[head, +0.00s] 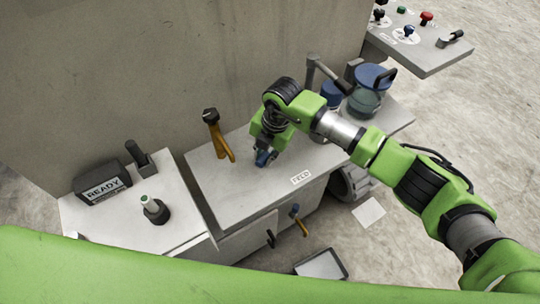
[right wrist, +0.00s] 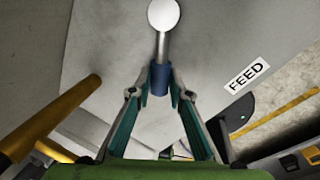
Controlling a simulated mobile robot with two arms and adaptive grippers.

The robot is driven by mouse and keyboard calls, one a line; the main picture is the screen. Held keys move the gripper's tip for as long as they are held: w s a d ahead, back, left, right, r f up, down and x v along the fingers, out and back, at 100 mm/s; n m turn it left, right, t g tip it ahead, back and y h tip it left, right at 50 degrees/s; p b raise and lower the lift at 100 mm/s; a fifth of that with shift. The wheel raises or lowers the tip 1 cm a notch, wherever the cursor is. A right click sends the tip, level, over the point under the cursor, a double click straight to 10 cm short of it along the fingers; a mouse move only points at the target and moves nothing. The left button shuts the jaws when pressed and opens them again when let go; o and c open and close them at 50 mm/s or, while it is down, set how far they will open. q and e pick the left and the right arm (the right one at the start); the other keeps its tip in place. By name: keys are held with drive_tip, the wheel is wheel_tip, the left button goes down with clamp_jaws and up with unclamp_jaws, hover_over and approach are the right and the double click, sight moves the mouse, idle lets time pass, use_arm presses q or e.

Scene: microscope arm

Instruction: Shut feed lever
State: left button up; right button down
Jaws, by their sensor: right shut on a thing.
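The feed lever shows in the right wrist view as a metal rod with a blue grip (right wrist: 159,80) and a pale round end. In the head view only a bit of its blue grip (head: 263,158) shows, low at the fingertips. My right gripper (right wrist: 160,95) is shut on the blue grip, one finger on each side. In the head view the right gripper (head: 265,154) points down at the grey bench top, left of the FEED label (head: 300,177). The label also shows in the right wrist view (right wrist: 246,76). My left gripper is not in view.
A yellow-handled lever (head: 218,138) stands left of my right gripper. Jars with blue lids (head: 367,98) stand behind my right arm. A READY box (head: 102,188) and a dark knob (head: 154,210) sit on the left bench. A tray (head: 321,265) lies below.

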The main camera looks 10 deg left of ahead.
drive_tip(key=shift+w+r, duration=0.1)
drive_tip(key=c, duration=1.9)
unclamp_jaws()
drive_tip(key=r, duration=0.4)
drive_tip(key=d+r, duration=0.1)
drive_tip(key=r, duration=0.2)
drive_tip(key=s+d+r, duration=0.1)
drive_tip(key=r, duration=0.3)
drive_tip(key=shift+r, duration=0.35)
drive_tip(key=shift+f, duration=0.1)
